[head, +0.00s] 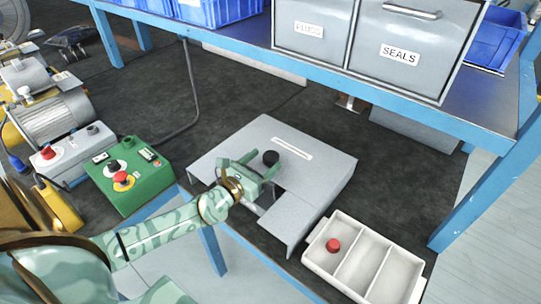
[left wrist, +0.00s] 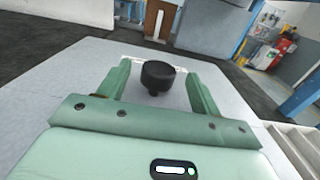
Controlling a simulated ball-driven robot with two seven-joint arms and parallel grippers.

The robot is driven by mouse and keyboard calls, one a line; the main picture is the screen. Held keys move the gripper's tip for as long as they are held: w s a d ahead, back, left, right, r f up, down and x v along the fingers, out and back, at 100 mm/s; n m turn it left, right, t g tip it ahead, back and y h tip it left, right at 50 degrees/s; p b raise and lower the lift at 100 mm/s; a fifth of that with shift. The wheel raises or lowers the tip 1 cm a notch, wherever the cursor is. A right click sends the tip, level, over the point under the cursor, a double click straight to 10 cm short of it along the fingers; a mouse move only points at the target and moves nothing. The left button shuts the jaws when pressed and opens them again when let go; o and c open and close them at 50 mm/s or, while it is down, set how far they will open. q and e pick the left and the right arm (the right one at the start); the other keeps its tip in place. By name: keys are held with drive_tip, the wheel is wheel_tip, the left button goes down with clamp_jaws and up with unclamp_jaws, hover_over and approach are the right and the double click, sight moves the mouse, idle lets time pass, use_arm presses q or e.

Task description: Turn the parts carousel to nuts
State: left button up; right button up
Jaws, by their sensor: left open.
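The parts carousel looks like a low grey housing (head: 322,175) on the dark bench mat, with an open notch at its front. A black round knob (head: 271,157) stands on its top, beside a pale narrow strip (head: 292,148) whose lettering I cannot read. My left gripper (head: 262,166) is open just over the housing top, at the knob. In the left wrist view the black knob (left wrist: 157,76) is between the two green fingers (left wrist: 157,82), with a gap on each side. The strip is partly hidden behind the knob there. My right gripper is not in view.
A white divided tray (head: 388,241) with a red piece (head: 333,245) stands right of the housing. A green control box (head: 131,175) with a red button is at left. A blue shelf (head: 380,95) with grey bins, one marked SEALS (head: 399,54), overhangs behind.

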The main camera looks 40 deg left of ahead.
sight(271, 156)
use_arm(q)
drive_tip(key=shift+w+d, duration=0.15)
drive_tip(key=shift+w, duration=1.65)
drive_tip(key=shift+c, duration=0.2)
drive_tip(key=c, duration=1.3)
drive_tip(key=n+y+p, duration=0.1)
drive_tip(key=y+p, duration=0.1)
drive_tip(key=n+y+p, duration=0.1)
drive_tip(key=y+p, duration=0.1)
drive_tip(key=shift+d+r+n, duration=0.15)
drive_tip(key=shift+r+n, duration=0.25)
drive_tip(key=shift+c, duration=0.2)
drive_tip(key=y, duration=0.1)
drive_tip(key=n+y, duration=0.1)
drive_tip(key=shift+f+n+g+y+p, duration=0.3)
drive_tip(key=shift+f+g+y+p, duration=0.05)
drive_tip(key=shift+g+y+p, duration=0.05)
drive_tip(key=o, duration=1.4)
